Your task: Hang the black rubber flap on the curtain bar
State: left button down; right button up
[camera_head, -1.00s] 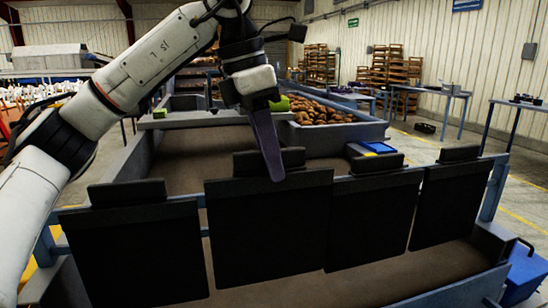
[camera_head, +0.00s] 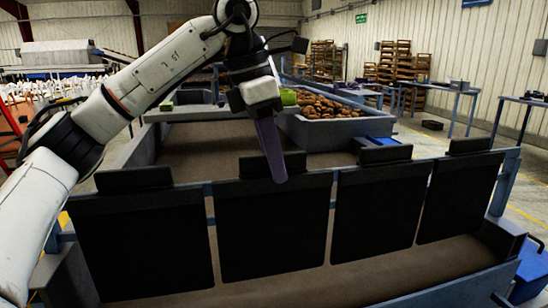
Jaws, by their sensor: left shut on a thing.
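My left gripper (camera_head: 279,176) comes down from above, its long fingers at the top of a black rubber flap (camera_head: 272,238), second from the left. It is shut on this flap near its raised top tab (camera_head: 249,166). The flap hangs upright in front of the blue curtain bar (camera_head: 208,189), its top edge about level with its neighbours. Whether its hooks sit on the bar is hidden. Similar black flaps hang on the left (camera_head: 140,245) and on the right (camera_head: 378,215). My right gripper is out of view.
A conveyor belt (camera_head: 200,145) lies behind the bar. A bin of potatoes (camera_head: 330,125) stands behind at the right. A blue bin (camera_head: 532,275) stands at the lower right. Narrow gaps separate the flaps.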

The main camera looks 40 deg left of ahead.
pick_arm(q)
jog(key=c, duration=1.4)
grip_release()
jog(key=shift+c, duration=0.2)
jog(key=p+v, duration=0.3)
jog(key=v, duration=0.7)
jog(key=shift+r, duration=0.2)
